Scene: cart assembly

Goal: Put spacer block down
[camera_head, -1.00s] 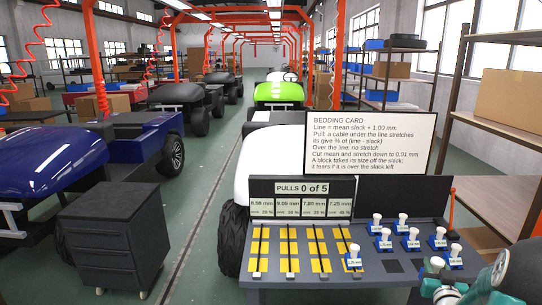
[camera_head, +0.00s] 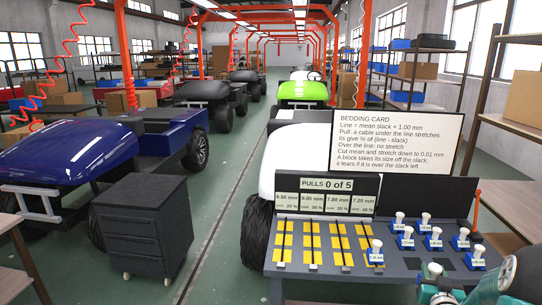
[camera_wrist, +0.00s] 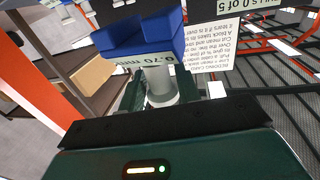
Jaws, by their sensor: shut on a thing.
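The spacer block (camera_wrist: 150,42) is blue with a label reading 0.70 mm and a white knob. It fills the upper middle of the wrist view. My gripper (camera_wrist: 161,92) is shut on its white knob; the block appears clear of any surface there. The grey bench (camera_head: 330,275) carries several yellow strips. One blue block with a white knob (camera_head: 375,253) stands at the right end of the strips.
Several more knobbed blue blocks (camera_head: 434,240) stand on the bench's right part. A dark square (camera_head: 412,264) there is bare. Behind are the bedding card (camera_head: 410,135) and a panel reading PULLS 0 of 5 (camera_head: 326,184). A dark drawer cabinet (camera_head: 145,230) stands left, across the aisle.

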